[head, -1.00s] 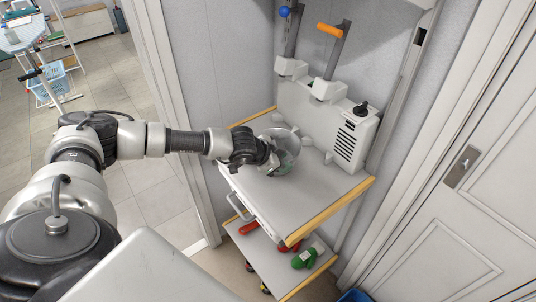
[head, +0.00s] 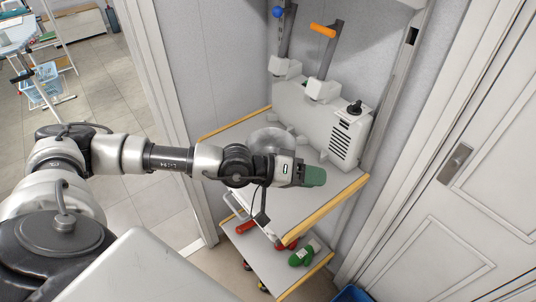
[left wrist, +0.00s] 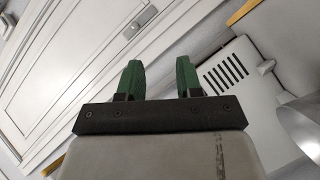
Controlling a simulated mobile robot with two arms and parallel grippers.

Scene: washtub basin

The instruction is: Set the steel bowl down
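The steel bowl (head: 268,137) sits on the grey top shelf of a cart (head: 325,187), near the back. My left wrist hides its near part. Its shiny curved side shows at the right edge of the left wrist view (left wrist: 303,124). My left gripper (head: 316,176) is over the front right of the shelf, to the right of the bowl and apart from it. In the left wrist view its two green fingers (left wrist: 159,78) stand apart with nothing between them. My right gripper is not in view.
A white machine (head: 325,125) with levers and a vent stands at the back of the shelf. A lower shelf holds a green object (head: 303,254) and a red one (head: 245,227). A white door (head: 460,200) is at the right. Tiled floor is open at the left.

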